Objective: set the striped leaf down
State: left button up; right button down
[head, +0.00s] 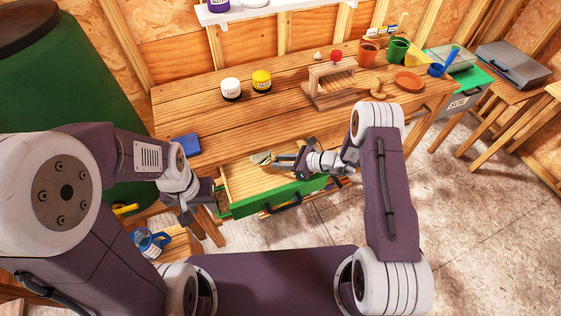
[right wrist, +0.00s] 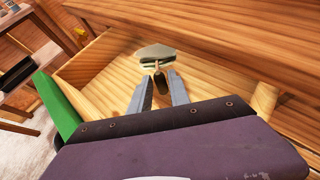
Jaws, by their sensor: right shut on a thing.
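The striped leaf (right wrist: 155,52) is a flat grey-green piece with pale bands along its near edge and a dark stem end. It also shows small in the head view (head: 262,158). My right gripper (head: 281,160) is shut on it, and in the right wrist view the stem end lies between the fingertips (right wrist: 160,86). The leaf is over the open wooden drawer (right wrist: 100,72) with a green front (head: 270,198). I cannot tell whether it touches the drawer floor. My left gripper (head: 186,210) hangs left of the drawer; its finger gap is unclear.
The workbench (head: 205,120) above the drawer holds a white jar (head: 231,90), a yellow jar (head: 262,81), a wooden rack (head: 330,85) and several pots. A blue block (head: 184,146) lies at its left edge.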

jog(key=c, duration=1.2)
grip_release()
jog(key=shift+f, duration=0.15)
jog(key=shift+c, duration=0.2)
